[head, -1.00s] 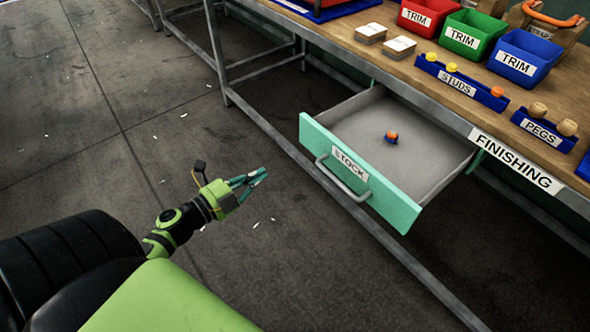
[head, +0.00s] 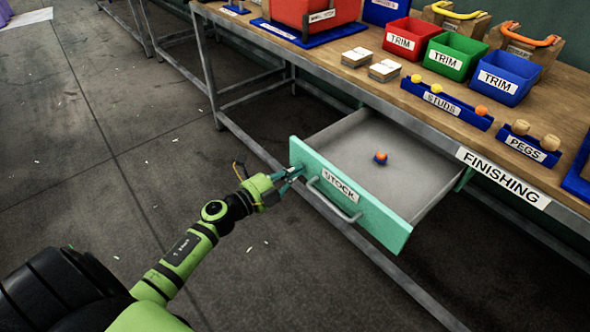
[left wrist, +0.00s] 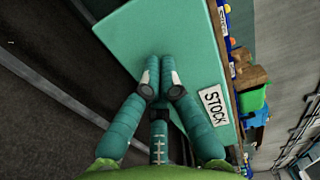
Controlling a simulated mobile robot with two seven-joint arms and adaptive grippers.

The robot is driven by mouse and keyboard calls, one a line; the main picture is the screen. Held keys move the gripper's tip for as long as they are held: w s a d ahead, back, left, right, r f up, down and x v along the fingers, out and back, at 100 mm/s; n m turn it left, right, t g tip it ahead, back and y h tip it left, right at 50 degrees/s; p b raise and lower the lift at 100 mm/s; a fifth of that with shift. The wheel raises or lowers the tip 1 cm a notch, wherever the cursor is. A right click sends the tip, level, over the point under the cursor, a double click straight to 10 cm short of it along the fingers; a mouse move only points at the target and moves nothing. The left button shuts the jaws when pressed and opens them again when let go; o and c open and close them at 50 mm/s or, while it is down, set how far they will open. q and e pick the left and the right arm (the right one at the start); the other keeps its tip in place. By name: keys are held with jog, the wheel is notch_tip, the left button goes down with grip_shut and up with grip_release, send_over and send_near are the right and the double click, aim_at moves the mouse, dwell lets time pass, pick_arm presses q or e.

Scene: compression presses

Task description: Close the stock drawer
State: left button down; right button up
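The stock drawer (head: 348,205) is pulled out from under the workbench. It has a teal front with a STOCK label and a grey bar handle (head: 333,199). Its teal front also fills the middle of the left wrist view (left wrist: 150,35). My right gripper is not in view.
The wooden bench top (head: 380,95) carries red, green and blue TRIM bins (head: 509,75), a STUDS rack (head: 445,103) and a PEGS rack (head: 527,144). A metal rail (head: 262,153) runs low under the drawer.

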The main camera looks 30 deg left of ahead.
pick_arm(q)
jog(key=shift+w+d, duration=0.1)
jog(key=shift+w, duration=0.15)
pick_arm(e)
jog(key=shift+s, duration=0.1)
